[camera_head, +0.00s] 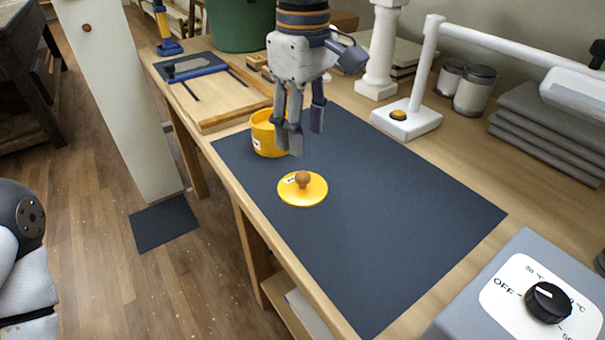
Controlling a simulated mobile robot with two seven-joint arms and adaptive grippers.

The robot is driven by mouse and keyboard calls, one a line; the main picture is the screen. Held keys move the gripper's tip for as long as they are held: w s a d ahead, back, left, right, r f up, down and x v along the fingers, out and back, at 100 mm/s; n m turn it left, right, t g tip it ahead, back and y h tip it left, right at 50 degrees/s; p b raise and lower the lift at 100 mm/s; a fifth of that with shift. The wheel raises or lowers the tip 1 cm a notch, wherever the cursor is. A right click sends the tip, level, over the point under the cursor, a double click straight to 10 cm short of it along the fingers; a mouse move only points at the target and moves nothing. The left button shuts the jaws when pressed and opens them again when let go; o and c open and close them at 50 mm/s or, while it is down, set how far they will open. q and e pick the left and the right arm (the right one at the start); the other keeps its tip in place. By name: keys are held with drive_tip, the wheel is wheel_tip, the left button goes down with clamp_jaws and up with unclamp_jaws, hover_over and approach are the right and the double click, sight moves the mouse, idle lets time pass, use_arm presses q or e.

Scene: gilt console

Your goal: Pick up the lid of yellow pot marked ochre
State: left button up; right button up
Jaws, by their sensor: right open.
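The yellow lid (290,194) lies flat on the dark mat (400,215), with a brown round knob and a small white label too small to read. The yellow pot (262,142) stands upright behind it to the left, without a lid on it, and is partly hidden by my right gripper. My right gripper (302,140) hangs pointing down above and behind the lid, in front of the pot's right side. It is open, with nothing between its fingers. My left gripper is out of view.
A grey box with a dial (548,300) stands at the front right. A white stand (405,120), jars (474,90) and folded grey cloths (550,125) are at the back right. A wooden frame (235,115) lies beyond the pot. The mat right of the lid is clear.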

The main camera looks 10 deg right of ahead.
sight(302, 175)
wheel_tip(302, 175, down, 8)
drive_tip(key=shift+s+a+f, duration=0.1)
drive_tip(key=shift+f, duration=0.05)
clamp_jaws()
